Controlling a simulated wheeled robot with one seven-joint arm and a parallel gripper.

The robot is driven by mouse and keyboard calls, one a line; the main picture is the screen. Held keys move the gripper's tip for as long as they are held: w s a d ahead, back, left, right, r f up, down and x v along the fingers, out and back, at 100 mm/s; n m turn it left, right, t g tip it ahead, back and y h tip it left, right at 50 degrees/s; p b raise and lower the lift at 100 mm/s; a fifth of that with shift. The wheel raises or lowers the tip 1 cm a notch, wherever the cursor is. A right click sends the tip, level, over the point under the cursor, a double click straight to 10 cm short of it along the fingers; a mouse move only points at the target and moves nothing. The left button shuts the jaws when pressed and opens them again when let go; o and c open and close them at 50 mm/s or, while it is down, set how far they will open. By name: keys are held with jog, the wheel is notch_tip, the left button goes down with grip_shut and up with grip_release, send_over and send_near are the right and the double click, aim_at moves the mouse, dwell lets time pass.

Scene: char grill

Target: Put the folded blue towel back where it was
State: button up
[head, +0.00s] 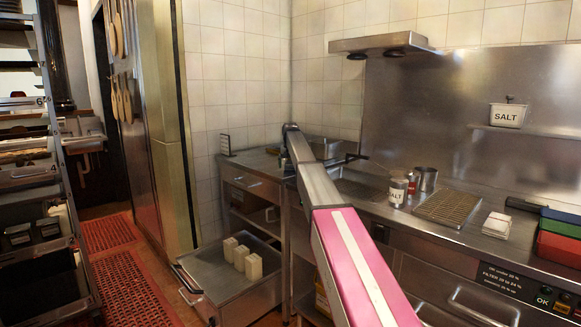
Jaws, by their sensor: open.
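I see no folded blue towel in the head view. My arm, grey and pink, reaches from the bottom edge up to the counter by the tiled wall.
The steel counter holds a labelled tin (397,191), a steel cup (427,179), a ribbed grate (452,208), and green (560,215) and red (557,245) items at right. A salt box (508,114) sits on a wall shelf. A rack (35,190) stands left; red mats (135,290) cover the floor.

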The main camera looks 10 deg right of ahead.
aim_at(291, 165)
notch_tip(291, 165, up, 12)
jog(key=s, duration=0.1)
jog(key=shift+s+f, duration=0.15)
jog(key=shift+s, duration=0.05)
